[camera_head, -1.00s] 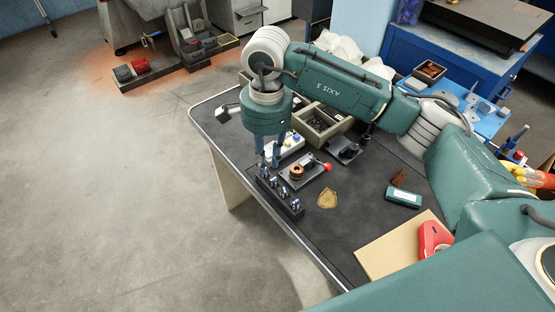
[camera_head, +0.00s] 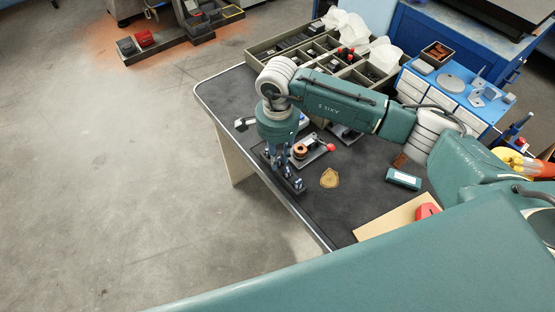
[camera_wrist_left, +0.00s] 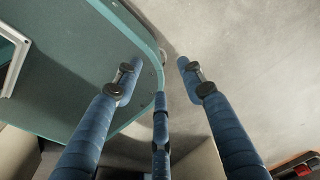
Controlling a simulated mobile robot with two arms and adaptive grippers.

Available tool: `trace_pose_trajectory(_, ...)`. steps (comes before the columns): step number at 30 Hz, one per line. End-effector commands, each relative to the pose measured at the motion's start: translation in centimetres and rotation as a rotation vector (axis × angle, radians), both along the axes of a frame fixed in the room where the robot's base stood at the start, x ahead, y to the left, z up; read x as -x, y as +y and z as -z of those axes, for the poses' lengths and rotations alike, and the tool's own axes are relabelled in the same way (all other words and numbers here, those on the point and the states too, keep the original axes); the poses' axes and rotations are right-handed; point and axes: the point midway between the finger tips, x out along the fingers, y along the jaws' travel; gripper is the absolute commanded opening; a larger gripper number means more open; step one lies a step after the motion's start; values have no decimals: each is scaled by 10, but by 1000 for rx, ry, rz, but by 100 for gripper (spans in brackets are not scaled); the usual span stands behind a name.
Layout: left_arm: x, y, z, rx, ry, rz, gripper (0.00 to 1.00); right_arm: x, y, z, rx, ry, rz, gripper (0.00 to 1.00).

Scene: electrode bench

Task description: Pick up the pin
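Several small blue-and-silver pins (camera_head: 298,184) stand in a dark rack (camera_head: 292,189) along the table's front-left edge. My right gripper (camera_head: 277,166) points down with its blue fingers at the back part of this rack. The fingers overlap the pins there, so I cannot tell whether they hold one. My left gripper (camera_wrist_left: 160,72) is seen in its wrist view, with its blue fingers spread apart and nothing between them, over grey floor and a teal surface. It does not show clearly in the head view.
Beside the rack is a plate with a copper coil (camera_head: 300,151) and a red knob (camera_head: 330,147). A tan shield-shaped piece (camera_head: 329,178) and a teal box (camera_head: 403,179) lie on the dark table (camera_head: 352,200). A compartmented tray (camera_head: 345,75) stands behind my right arm.

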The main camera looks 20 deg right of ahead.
Motion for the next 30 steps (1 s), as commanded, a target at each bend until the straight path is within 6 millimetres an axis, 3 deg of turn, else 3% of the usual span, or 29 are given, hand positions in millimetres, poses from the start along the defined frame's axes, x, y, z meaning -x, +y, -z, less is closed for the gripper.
trace_pose_trajectory(6,21,4,2,-6,31,1,40,0,0,2,0,-1,0,21)
trace_pose_trajectory(7,24,4,2,-7,35,1,40,0,0,2,0,-1,0,19)
trace_pose_trajectory(10,34,8,3,-11,50,1,40,0,0,2,0,-1,0,0)
trace_pose_trajectory(12,37,10,3,-14,54,2,40,0,0,1,0,-1,0,0)
trace_pose_trajectory(23,25,10,4,-14,37,3,40,-1,0,-3,-1,-3,0,0)
trace_pose_trajectory(30,18,10,10,-12,26,3,40,-2,1,-32,-1,-7,-2,0)
